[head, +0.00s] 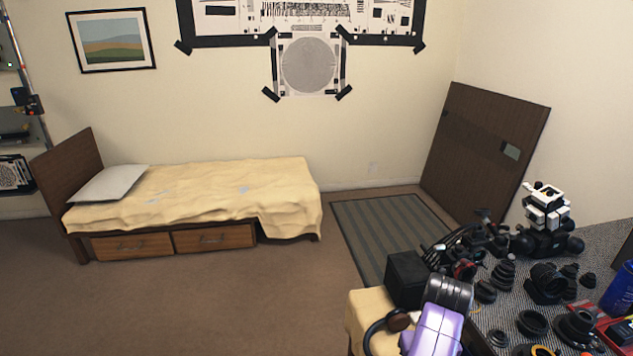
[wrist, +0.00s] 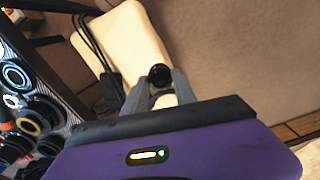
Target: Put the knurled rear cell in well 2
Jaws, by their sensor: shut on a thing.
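My gripper (wrist: 160,84) has its two grey fingers shut on a small dark round part (wrist: 160,74) with a glossy face. I cannot make out knurling on it, so I cannot confirm that it is the knurled rear cell. It is held above or beside a cream-coloured surface (wrist: 125,40). Several dark lens parts (head: 532,323) stand on the table. No well marked 2 can be made out in either view.
A black box (head: 406,279) stands close beside my wrist. The grey speckled table (head: 607,240) is crowded with dark rings, a white-and-black device (head: 547,207) and a blue container (head: 620,290). A bed (head: 195,195) is far off; the floor between is open.

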